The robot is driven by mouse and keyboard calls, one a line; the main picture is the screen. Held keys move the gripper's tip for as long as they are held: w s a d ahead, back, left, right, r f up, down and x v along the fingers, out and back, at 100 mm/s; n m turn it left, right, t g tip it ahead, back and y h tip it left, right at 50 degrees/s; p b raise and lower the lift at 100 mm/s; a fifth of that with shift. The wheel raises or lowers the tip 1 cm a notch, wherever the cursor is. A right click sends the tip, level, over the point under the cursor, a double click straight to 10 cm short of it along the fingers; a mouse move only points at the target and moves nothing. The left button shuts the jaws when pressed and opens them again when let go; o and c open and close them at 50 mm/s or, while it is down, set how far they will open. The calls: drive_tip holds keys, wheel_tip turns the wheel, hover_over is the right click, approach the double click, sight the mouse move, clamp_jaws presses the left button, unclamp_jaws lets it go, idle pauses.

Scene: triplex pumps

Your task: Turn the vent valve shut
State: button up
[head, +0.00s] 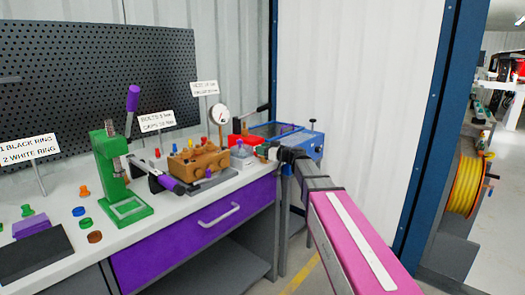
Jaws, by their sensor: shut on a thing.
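My gripper (263,151) is at the right end of the bench, beside the red pump unit (246,139) and in front of the blue tank (306,145). Its jaws are shut at what appears to be the vent valve, which is small and mostly hidden by the jaws and wrist. I cannot tell the angle of the valve handle. A round white gauge (219,115) stands just left of the red unit.
A brown pump block (203,160), a clear bin (243,158) and a green press (112,165) stand on the white bench. Small coloured rings lie at left. A purple drawer (190,240) is below. A yellow hose reel (465,185) is at far right.

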drive_tip(key=shift+w+d+m+t+h, duration=0.1)
drive_tip(key=shift+m+t+h, duration=1)
drive_tip(key=shift+t, duration=0.15)
drive_tip(key=shift+w+d+m+t+h, duration=0.1)
drive_tip(key=shift+m+t+h, duration=0.95)
drive_tip(key=shift+t, duration=0.2)
drive_tip(key=o, duration=0.9)
drive_tip(key=v, duration=1)
drive_tip(key=shift+s+d, duration=0.15)
drive_tip(key=shift+s, duration=0.2)
